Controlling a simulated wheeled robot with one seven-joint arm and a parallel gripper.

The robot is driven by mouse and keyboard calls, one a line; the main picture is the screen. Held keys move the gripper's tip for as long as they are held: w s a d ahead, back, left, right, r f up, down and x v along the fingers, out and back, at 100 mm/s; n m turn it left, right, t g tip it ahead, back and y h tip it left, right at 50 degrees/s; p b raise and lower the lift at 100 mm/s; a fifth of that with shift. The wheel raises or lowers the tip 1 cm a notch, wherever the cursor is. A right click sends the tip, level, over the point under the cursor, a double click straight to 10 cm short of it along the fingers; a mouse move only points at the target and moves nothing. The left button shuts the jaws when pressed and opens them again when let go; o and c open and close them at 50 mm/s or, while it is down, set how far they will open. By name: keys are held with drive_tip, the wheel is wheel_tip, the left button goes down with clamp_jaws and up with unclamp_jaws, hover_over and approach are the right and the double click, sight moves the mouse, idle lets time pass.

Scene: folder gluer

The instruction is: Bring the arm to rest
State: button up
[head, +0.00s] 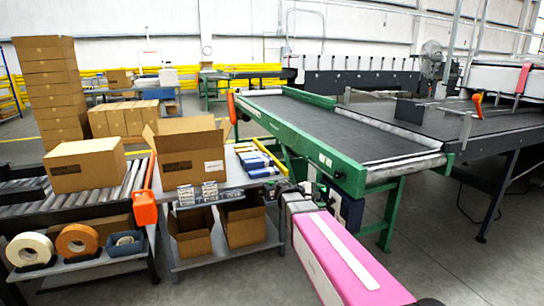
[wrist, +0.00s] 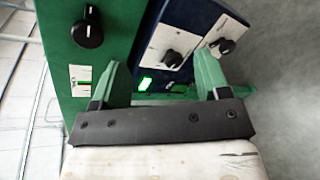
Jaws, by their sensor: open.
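My gripper (wrist: 157,68) is open in the wrist view, its two green fingers apart with nothing between them. In the head view my arm (head: 345,262), pink with a white stripe, reaches from the lower right toward the front end of the green-framed conveyor (head: 345,130). Its far end is close to the machine's control area; the fingers are hard to make out there.
A grey packing table (head: 232,182) with an open carton (head: 188,153) stands left of the arm, boxes on its lower shelf. A roller conveyor (head: 30,195) carries a closed carton (head: 86,165). Tape rolls (head: 77,241) sit at front left. The floor at lower right is clear.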

drive_tip(key=s+a+f+m+g+y, duration=0.2)
drive_tip(key=s+a+f+m+y, duration=0.1)
drive_tip(key=s+f+m+y, duration=0.2)
drive_tip(key=s+a+f+m+g+y, duration=0.1)
drive_tip(key=s+a+f+m+y, duration=0.2)
drive_tip(key=s+f+y, duration=0.6)
drive_tip(key=shift+s+f+m+g, duration=0.4)
drive_tip(key=shift+s+f+m, duration=0.9)
drive_tip(key=shift+s, duration=1.15)
idle(3.1)
